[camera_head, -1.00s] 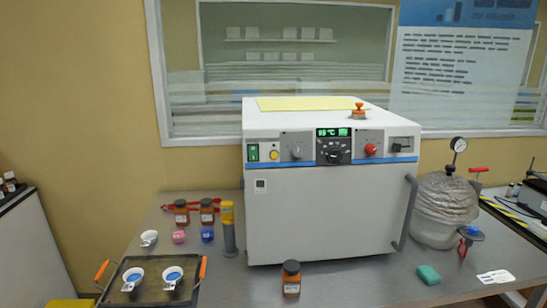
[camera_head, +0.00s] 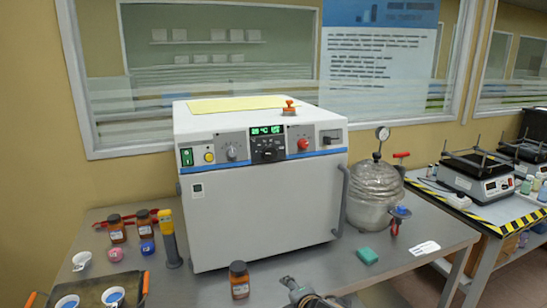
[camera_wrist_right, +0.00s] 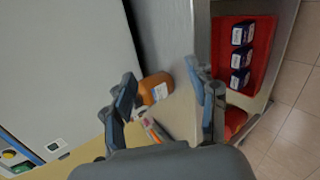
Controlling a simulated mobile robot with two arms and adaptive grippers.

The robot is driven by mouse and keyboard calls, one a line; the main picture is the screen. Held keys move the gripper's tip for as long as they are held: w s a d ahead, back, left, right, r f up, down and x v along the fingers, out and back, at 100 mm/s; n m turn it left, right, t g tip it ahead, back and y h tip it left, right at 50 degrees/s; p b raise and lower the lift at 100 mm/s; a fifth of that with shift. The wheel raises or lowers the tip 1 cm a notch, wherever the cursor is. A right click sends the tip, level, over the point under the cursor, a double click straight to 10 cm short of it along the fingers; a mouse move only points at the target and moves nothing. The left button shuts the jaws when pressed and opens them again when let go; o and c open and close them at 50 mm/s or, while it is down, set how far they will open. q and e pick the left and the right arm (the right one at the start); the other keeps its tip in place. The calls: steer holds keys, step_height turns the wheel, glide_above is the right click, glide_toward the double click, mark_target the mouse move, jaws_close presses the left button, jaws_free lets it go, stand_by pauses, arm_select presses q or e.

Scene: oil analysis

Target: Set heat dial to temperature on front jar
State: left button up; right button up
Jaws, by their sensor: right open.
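The heat dial (camera_head: 267,155) is black and sits under a green-lit display (camera_head: 265,130) on the front panel of the white oven (camera_head: 265,215). The display's digits are too small to read surely. The front jar (camera_head: 239,281) is brown with a dark lid and stands on the bench before the oven. Its label is too small to read. My right gripper (camera_head: 302,294) is at the bottom edge, right of the jar and well below the dial. In the right wrist view its fingers (camera_wrist_right: 163,88) are open, with the orange-brown jar (camera_wrist_right: 157,87) beyond them. My left gripper is out of view.
A grey knob (camera_head: 231,153) and a red knob (camera_head: 303,144) flank the dial. The oven handle (camera_head: 342,200) sticks out at right. A foil-wrapped vessel (camera_head: 373,194) and a green block (camera_head: 367,256) stand right of it. A tray (camera_head: 84,292) lies at the front left.

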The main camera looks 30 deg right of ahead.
steer(key=w+d+r+n+t, duration=0.1)
steer(key=w+r+n+t, duration=0.15)
steer(key=r, duration=0.45)
steer(key=w+d+r+n+t, duration=0.15)
steer(key=r+n, duration=0.25)
steer(key=r, duration=0.4)
steer(key=n+t+h, duration=0.1)
steer(key=n+t, duration=0.2)
steer(key=n, duration=0.5)
glide_toward(272, 154)
steer(key=p+x, duration=0.3)
steer(key=x, duration=0.3)
steer(key=shift+w+d+r+p, duration=0.1)
steer(key=shift+w+p, duration=0.25)
steer(key=shift+p, duration=0.05)
steer(key=shift+x, duration=0.85)
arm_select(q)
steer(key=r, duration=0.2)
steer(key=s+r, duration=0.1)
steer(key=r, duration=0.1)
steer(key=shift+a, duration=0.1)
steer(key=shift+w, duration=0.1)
arm_select(e)
steer(key=c, duration=1.2)
